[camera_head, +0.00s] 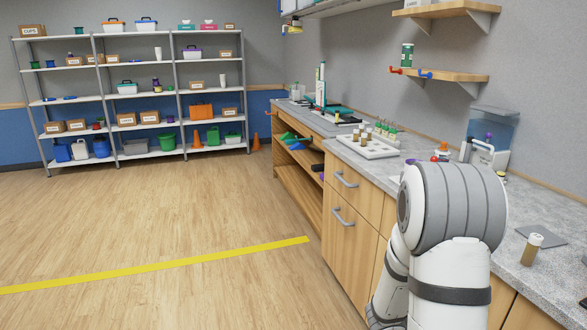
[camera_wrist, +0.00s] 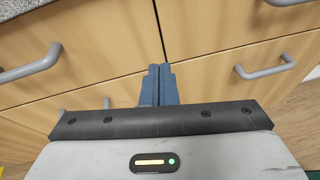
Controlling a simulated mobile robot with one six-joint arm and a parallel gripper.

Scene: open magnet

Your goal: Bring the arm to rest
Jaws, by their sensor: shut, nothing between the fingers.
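My gripper (camera_wrist: 159,84) shows in the wrist view with its two blue-grey fingers together, shut and empty. It points toward the wooden cabinet fronts (camera_wrist: 95,65), which have grey bar handles. In the head view my white and grey arm stands at the lower right, in front of the counter. My gripper is not visible there.
A speckled grey counter (camera_head: 540,222) runs along the right wall. A white tray (camera_head: 365,149) with several vials and a brown vial with a white cap (camera_head: 531,249) stand on it. Metal shelves (camera_head: 103,98) stand at the back left. The wood floor (camera_head: 140,220) is clear.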

